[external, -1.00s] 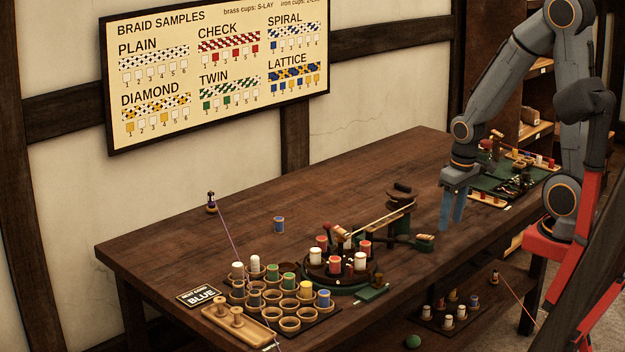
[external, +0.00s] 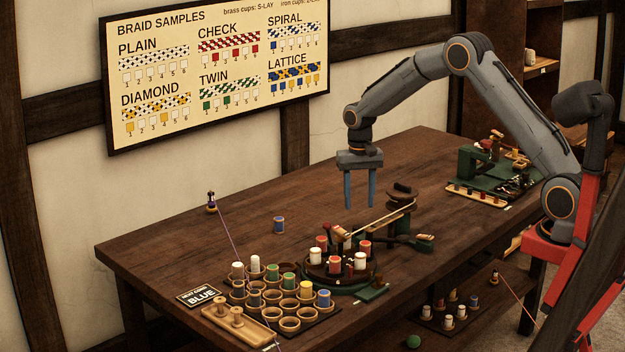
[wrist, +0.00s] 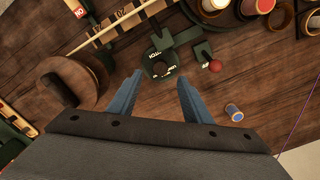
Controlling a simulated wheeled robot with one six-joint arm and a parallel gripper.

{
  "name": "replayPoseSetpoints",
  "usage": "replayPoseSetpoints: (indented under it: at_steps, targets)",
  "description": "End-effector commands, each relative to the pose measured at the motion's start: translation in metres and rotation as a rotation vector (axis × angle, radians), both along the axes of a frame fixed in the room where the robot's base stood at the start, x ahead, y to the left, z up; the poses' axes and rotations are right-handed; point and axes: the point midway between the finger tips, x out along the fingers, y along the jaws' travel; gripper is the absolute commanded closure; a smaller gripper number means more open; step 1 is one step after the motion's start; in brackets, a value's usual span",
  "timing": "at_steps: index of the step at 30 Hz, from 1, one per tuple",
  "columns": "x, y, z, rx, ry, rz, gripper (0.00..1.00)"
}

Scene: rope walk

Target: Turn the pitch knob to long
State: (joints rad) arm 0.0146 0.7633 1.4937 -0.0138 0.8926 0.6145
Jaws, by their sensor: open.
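The dark pitch knob (wrist: 161,66) sits on a green mount of the braiding machine in the wrist view, with partly legible lettering beside it. I cannot read its setting. My gripper (external: 362,204) is open and empty, pointing down above the table behind the machine. In the wrist view the fingertips of my gripper (wrist: 160,80) lie either side of the knob's lettered plate, apparently above it and not touching. In the external view the knob is too small or hidden to make out.
A red ball-ended lever (wrist: 214,66) is close to the right of the knob. A round wooden crank wheel (wrist: 88,80) is to the left. The carrier ring with spools (external: 338,262) is in front.

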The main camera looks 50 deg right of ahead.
Motion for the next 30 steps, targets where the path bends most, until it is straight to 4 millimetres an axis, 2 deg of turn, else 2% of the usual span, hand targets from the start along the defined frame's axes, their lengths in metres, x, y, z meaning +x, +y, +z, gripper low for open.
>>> replayPoseSetpoints:
  at_steps: [5, 13, 18, 23, 30]
  targets:
    - [0.003, -0.001, -0.012, 0.0, 0.003, -0.01, 0.55]
    - [0.002, -0.001, -0.053, 0.0, 0.004, -0.009, 0.55]
    - [0.003, -0.001, -0.071, -0.001, 0.0, -0.008, 0.55]
    - [0.003, -0.001, -0.078, -0.001, 0.0, -0.008, 0.55]
    - [0.003, -0.001, -0.079, 0.0, 0.0, -0.008, 0.55]
